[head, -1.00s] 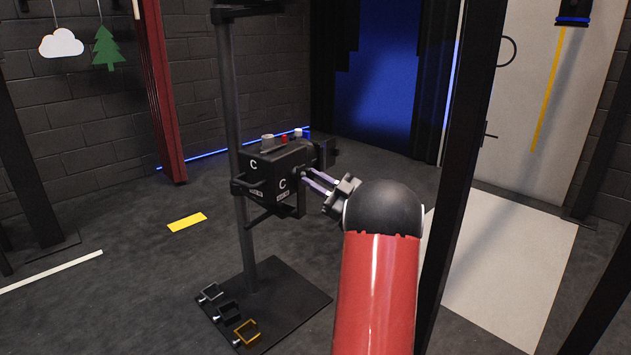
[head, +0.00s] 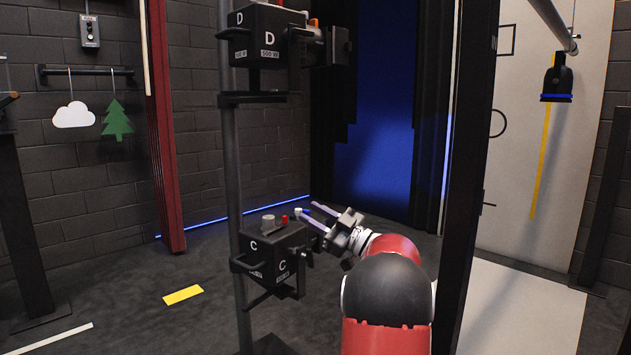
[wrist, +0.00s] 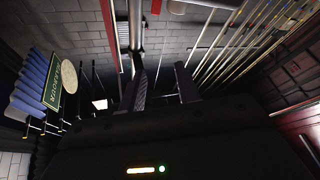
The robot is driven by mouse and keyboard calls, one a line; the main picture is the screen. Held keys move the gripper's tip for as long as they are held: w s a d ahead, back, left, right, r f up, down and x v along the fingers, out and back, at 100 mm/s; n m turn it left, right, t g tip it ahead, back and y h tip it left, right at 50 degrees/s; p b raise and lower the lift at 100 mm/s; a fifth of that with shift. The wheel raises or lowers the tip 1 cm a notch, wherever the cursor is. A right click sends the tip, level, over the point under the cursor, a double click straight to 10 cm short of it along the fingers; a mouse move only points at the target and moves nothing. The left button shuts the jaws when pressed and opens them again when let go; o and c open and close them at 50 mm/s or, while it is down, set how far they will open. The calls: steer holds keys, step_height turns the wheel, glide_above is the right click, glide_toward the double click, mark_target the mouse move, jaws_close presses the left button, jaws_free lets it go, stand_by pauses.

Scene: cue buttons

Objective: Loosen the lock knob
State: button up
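A black lamp box marked C (head: 275,254) hangs on a dark upright stand. On its top are a grey round knob (head: 268,221), a small red knob (head: 284,219) and a white knob (head: 298,212). I cannot tell which is the lock knob. My gripper (head: 309,213) is at the box's upper right, level with these top knobs. Its pale fingers point left and are spread, with nothing seen between them. One fingertip overlaps the white knob's area in the picture; contact cannot be told. The wrist view also shows the fingers (wrist: 161,88) apart and no knob.
A dark upright post (head: 470,150) stands close on the right of my arm. Open floor lies left of the stand.

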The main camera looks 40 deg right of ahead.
step_height(320, 180, up, 8)
steer(key=p, duration=0.1)
stand_by(0.4)
